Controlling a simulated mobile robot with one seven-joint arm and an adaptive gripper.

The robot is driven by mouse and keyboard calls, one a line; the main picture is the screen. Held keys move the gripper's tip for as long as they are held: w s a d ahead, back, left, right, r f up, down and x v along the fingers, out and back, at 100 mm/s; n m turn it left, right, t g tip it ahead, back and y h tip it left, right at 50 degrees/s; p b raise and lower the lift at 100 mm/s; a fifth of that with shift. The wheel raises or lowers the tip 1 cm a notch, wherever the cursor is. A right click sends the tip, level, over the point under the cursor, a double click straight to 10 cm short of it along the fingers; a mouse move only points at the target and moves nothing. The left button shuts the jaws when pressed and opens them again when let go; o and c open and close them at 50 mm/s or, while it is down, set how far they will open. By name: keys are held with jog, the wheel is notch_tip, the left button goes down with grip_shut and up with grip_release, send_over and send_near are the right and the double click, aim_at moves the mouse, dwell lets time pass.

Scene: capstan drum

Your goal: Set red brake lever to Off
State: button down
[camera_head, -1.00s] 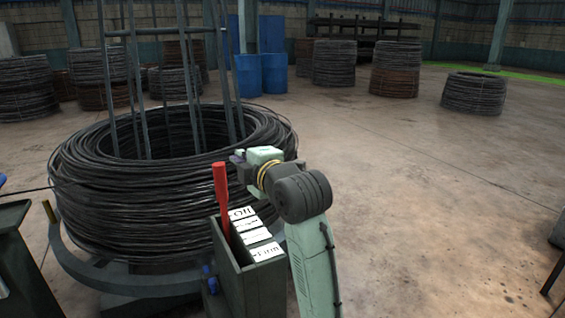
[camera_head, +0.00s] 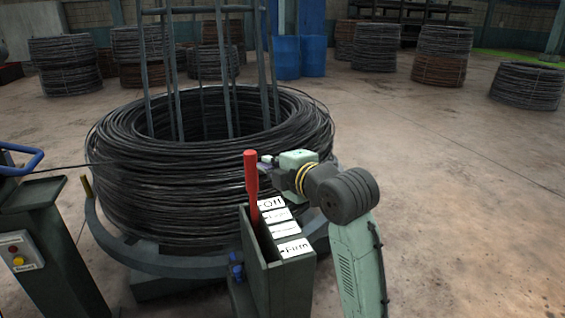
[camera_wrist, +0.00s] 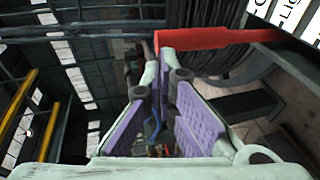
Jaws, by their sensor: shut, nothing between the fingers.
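The red brake lever (camera_head: 252,180) stands upright in the slot of a dark box (camera_head: 278,280). White labels run along the box top, with Off (camera_head: 270,203) at the far end and Firm (camera_head: 293,248) at the near end. The lever's lower part is beside the Off label. My gripper (camera_head: 267,159) is shut and empty, just right of the lever's upper handle. In the wrist view the lever (camera_wrist: 215,39) crosses just beyond my fingertips (camera_wrist: 168,58). I cannot tell whether they touch it.
A large wire coil (camera_head: 200,180) with an upright frame stands behind the box. A dark pedestal with a yellow button (camera_head: 20,262) and a blue handle (camera_head: 22,158) is at the left. Open floor (camera_head: 460,200) lies to the right.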

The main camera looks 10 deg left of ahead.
aim_at(252, 154)
jog(key=p+x, duration=0.1)
jog(key=x, duration=0.5)
jog(key=shift+w+a+f+p, duration=0.1)
jog(key=shift+w+a+p, duration=0.15)
jog(key=shift+w+p, duration=0.1)
jog(key=shift+w+a, duration=0.1)
jog(key=shift+a, duration=0.05)
jog(key=w+a+p, duration=0.1)
jog(key=w+a, duration=0.3)
jog(key=w, duration=0.2)
jog(key=shift+w+g+h, duration=0.35)
jog(key=shift+g+h, duration=0.05)
jog(key=shift+a, duration=0.15)
jog(key=shift+s, duration=0.1)
